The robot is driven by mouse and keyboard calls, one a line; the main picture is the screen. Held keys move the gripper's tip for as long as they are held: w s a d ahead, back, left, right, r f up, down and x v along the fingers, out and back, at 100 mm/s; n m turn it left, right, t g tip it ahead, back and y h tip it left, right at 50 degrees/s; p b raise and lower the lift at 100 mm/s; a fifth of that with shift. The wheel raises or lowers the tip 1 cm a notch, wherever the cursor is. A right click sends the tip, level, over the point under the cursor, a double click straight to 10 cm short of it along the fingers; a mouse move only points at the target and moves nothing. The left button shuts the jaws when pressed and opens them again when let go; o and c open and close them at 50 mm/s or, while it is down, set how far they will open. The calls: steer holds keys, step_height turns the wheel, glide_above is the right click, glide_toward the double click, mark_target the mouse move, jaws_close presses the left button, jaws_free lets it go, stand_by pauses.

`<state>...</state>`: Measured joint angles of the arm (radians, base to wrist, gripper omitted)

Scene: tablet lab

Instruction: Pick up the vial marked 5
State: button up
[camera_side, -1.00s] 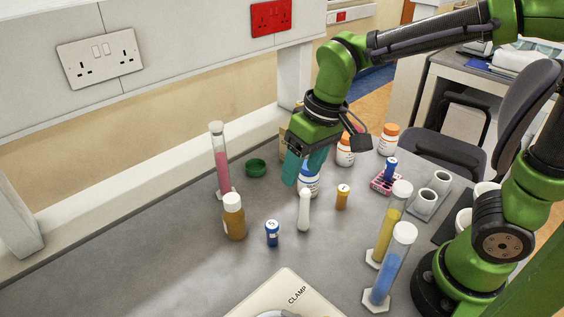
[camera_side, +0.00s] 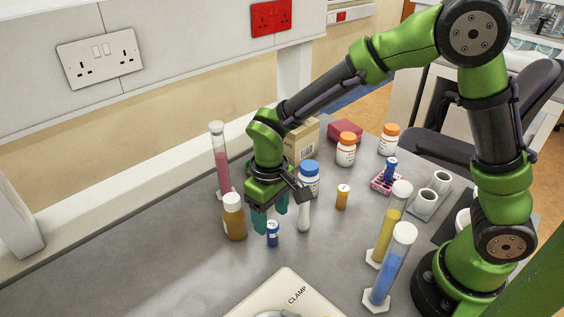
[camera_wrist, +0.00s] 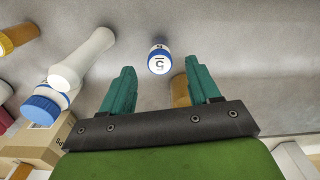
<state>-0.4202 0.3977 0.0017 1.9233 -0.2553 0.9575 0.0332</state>
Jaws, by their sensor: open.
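The vial marked 5 (camera_side: 272,236) is a small blue vial standing upright on the grey bench. In the wrist view its white top with a dark 5 (camera_wrist: 158,62) shows just beyond and between my fingertips. My gripper (camera_side: 270,217) points down with its teal fingers open, close above and behind the vial in the side view. In the wrist view my open gripper (camera_wrist: 160,78) has nothing held between its fingers.
An amber bottle (camera_side: 235,222) stands close left of my gripper. A white rod-shaped piece (camera_side: 304,215) and a blue-capped bottle (camera_side: 309,176) stand to its right, with a small orange vial (camera_side: 342,199) beyond. Bench in front is clear up to the CLAMP device (camera_side: 285,298).

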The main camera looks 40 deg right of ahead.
mark_target(272, 224)
steer(key=shift+f, duration=3.1)
steer(key=c, duration=1.1)
steer(key=shift+r, duration=0.15)
